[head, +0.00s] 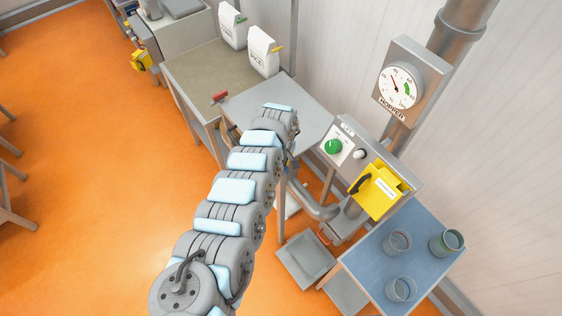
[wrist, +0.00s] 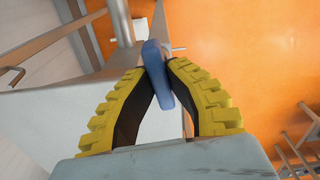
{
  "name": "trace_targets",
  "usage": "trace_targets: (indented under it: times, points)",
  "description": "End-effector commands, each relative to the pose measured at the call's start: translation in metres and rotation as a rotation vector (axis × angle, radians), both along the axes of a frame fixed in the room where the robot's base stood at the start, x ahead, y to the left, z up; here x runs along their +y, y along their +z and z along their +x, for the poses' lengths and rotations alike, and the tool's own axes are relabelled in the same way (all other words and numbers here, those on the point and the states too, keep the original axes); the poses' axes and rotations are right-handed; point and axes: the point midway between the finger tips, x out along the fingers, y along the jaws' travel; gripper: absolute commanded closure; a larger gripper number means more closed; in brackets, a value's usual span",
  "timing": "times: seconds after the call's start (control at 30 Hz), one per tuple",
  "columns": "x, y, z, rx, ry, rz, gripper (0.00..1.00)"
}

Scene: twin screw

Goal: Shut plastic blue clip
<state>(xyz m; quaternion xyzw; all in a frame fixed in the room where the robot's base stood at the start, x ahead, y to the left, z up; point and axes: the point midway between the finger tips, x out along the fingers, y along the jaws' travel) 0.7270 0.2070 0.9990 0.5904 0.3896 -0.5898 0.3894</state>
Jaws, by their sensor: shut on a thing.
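The blue plastic clip (wrist: 153,58) is a smooth, elongated blue piece in the wrist view. It sits between the tips of the two ridged yellow fingers of my gripper (wrist: 156,72). The fingers lean together at their tips and are shut on the clip, with a gap between them lower down. Whether the clip itself is open or shut I cannot tell. In the head view my arm hides the gripper and the clip, beside the grey metal table.
To the right are a control panel with a green button (head: 333,146), a yellow box (head: 378,192) and a blue table (head: 372,256) with several cups. Orange floor (head: 110,150) is open at left.

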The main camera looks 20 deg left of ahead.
Motion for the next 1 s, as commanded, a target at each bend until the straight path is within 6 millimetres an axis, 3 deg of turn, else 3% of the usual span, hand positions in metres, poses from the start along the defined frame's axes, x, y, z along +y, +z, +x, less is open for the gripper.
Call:
trace_targets:
  times: [0.3, 0.83, 0.87, 0.9, 0.93, 1.0]
  points:
    - [-0.0007, -0.0009, -0.0012, 0.003, -0.13, -0.001, 1.0]
    - [-0.0005, -0.0014, -0.0004, 0.001, -0.156, -0.001, 1.0]
    - [-0.0005, -0.0014, -0.0004, 0.001, -0.155, -0.001, 0.76]
    - [-0.0004, -0.0013, -0.0003, 0.001, -0.155, -0.001, 0.65]
    - [-0.0005, -0.0013, -0.0004, 0.001, -0.155, -0.001, 0.56]
    - [-0.0004, -0.0011, -0.0004, 0.001, -0.155, -0.001, 0.56]
